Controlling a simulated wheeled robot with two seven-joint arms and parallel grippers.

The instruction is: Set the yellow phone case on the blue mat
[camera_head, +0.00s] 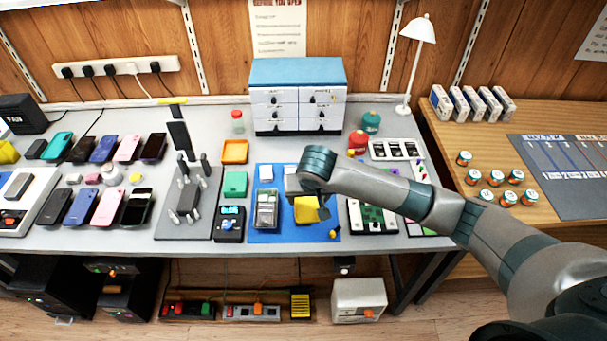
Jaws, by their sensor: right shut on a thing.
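The yellow phone case (305,211) is over the right part of the blue mat (275,238) on the grey bench. My right gripper (321,204) reaches in from the right and is shut on the case at its right side. The arm's wrist hides part of the mat's back edge. I cannot tell whether the case touches the mat or hangs just above it. My left gripper is not in view.
A dark phone in a clear tray (266,211) lies on the mat's left half. A green circuit board (372,216) is right of the mat, and a white drawer cabinet (298,97) stands behind.

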